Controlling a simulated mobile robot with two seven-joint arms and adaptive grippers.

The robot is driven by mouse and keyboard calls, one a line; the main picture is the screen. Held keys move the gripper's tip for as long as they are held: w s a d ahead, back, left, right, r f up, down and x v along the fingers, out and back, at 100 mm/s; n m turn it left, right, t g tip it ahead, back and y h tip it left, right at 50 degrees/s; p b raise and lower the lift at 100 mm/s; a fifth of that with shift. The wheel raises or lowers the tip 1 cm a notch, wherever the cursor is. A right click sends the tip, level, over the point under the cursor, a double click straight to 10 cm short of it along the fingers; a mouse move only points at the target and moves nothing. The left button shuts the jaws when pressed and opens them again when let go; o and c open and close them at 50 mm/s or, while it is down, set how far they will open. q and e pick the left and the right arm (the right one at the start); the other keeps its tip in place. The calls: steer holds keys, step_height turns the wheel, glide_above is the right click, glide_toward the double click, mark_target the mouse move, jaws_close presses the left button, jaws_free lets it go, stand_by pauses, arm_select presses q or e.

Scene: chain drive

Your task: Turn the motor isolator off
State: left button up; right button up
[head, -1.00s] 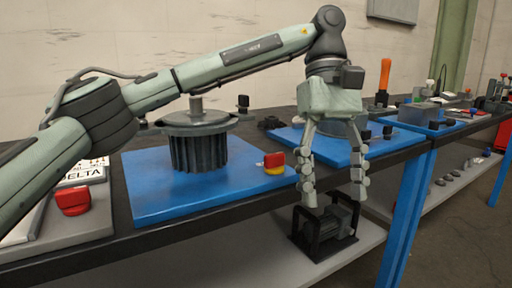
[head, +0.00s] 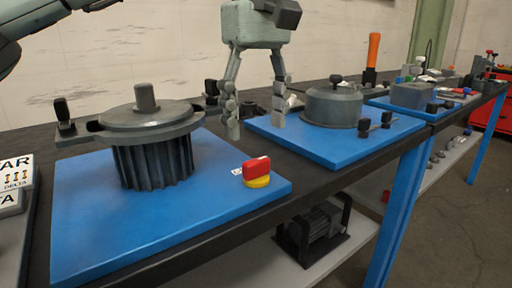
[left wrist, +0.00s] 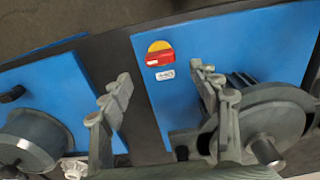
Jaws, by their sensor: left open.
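A red rotary knob on a yellow round base (head: 257,172), which looks like the isolator, sits at the right front corner of a blue plate. It also shows in the left wrist view (left wrist: 160,54), with a small white label beside it, too small to read. My left gripper (head: 256,125) is open and empty, pointing down above and behind the knob, apart from it. In the left wrist view the fingers (left wrist: 160,75) spread to either side below the knob. My right gripper is out of view.
A finned motor body with a shaft (head: 152,145) stands on the same blue plate (head: 90,235), left of the knob. A round grey pot-like part (head: 332,104) and black knobs stand on another blue plate to the right. A small motor (head: 316,228) sits on the lower shelf.

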mark_target(256, 160)
arm_select(q)
step_height(256, 160, down, 6)
steer(key=shift+f, duration=0.1)
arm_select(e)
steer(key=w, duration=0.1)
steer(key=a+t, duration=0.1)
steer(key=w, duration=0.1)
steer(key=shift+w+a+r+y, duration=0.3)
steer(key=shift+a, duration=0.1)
arm_select(q)
steer(key=shift+c, duration=0.6)
steer(key=c, duration=1)
steer(key=shift+c, duration=0.2)
